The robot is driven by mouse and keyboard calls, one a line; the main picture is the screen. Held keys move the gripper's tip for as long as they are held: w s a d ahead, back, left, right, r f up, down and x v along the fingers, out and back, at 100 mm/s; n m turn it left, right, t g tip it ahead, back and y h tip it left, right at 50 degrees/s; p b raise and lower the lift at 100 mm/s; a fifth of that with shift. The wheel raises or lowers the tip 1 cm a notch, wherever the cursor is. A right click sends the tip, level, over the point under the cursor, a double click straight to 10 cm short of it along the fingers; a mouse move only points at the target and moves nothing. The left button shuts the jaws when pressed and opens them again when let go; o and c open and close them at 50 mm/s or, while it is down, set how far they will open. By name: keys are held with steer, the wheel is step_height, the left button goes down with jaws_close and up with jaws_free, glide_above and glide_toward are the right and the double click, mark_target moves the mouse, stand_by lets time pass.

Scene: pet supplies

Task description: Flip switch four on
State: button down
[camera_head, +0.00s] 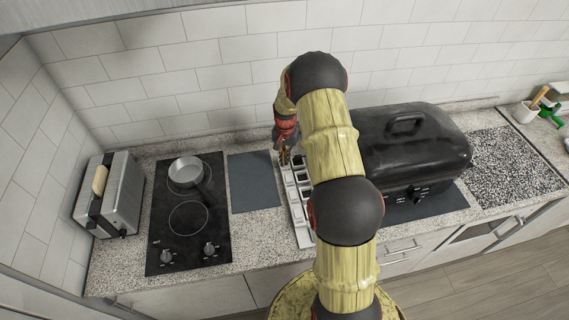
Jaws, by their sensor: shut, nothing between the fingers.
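A white strip of several switches (297,209) lies on the speckled counter, running from the back toward the front edge, left of the black roaster. My gripper (284,158) is over the back end of the strip, with its fingers pointing down. It is shut and empty. I cannot tell whether it touches a switch. My arm covers the right side of the strip and part of its front end. The switch positions and any numbers are too small to read.
A black roaster (415,150) stands close on the right. A dark mat (254,182) lies left of the strip. Further left are a cooktop (160,232) with a pot (186,171), and a toaster (122,196). A utensil cup (525,112) stands far right.

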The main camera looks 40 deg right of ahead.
steer(key=shift+s+f+b, duration=0.1)
steer(key=shift+f+b, duration=0.25)
steer(key=shift+f, duration=0.2)
stand_by(0.4)
steer(key=shift+r+p, duration=1.65)
steer(key=shift+r, duration=1.85)
